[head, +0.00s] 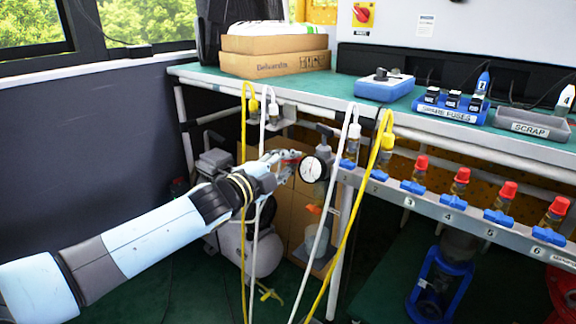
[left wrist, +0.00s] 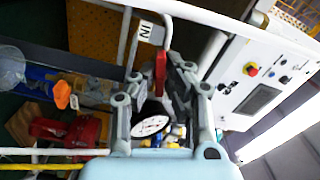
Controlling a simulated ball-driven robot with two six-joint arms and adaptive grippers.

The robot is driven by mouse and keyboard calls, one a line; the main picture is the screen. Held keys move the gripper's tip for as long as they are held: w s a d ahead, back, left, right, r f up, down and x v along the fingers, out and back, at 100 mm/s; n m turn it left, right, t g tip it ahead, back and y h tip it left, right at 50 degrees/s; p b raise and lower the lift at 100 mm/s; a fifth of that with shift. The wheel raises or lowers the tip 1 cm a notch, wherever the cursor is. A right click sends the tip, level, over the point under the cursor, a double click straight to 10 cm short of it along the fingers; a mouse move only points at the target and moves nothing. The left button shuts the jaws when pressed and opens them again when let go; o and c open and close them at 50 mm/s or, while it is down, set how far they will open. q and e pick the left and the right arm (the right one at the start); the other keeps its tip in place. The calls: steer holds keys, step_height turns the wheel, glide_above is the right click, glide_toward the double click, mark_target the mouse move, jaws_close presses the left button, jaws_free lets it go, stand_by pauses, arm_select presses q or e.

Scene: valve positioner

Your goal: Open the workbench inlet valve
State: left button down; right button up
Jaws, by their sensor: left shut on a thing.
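The inlet valve's red handle (left wrist: 160,72) stands between my left gripper's fingers (left wrist: 160,85) in the left wrist view, and the fingers are closed on it. A white "IN" label (left wrist: 145,32) shows just above it. In the head view my left gripper (head: 287,163) reaches under the bench edge to a bit of red handle (head: 291,157), mostly hidden by the fingers. A round white gauge (head: 312,169) is just right of the gripper. The gauge also shows in the left wrist view (left wrist: 150,126), below the handle. My right gripper is in neither view.
White and yellow hoses hang close around my left arm. A rail (head: 450,215) with several red-capped fittings and blue levers runs right. A green-topped workbench (head: 210,75) is above, with cardboard boxes (head: 275,60) on it. A compressor tank (head: 265,252) stands below.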

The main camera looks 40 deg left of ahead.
arm_select(q)
steer(key=shift+f+m+b, duration=0.15)
steer(key=shift+m+b, duration=0.45)
steer(key=shift+m, duration=1)
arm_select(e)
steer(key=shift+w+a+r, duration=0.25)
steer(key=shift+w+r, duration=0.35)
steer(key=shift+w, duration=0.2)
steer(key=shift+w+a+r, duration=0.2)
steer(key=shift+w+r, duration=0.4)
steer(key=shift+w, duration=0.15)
arm_select(q)
steer(key=c, duration=1.7)
jaws_free()
steer(key=shift+s, duration=0.15)
steer(key=shift+s+a, duration=0.15)
steer(key=shift+s, duration=1.8)
steer(key=shift+s+a, duration=0.15)
steer(key=shift+s, duration=1.85)
steer(key=shift+s+a, duration=0.15)
steer(key=shift+s, duration=1.8)
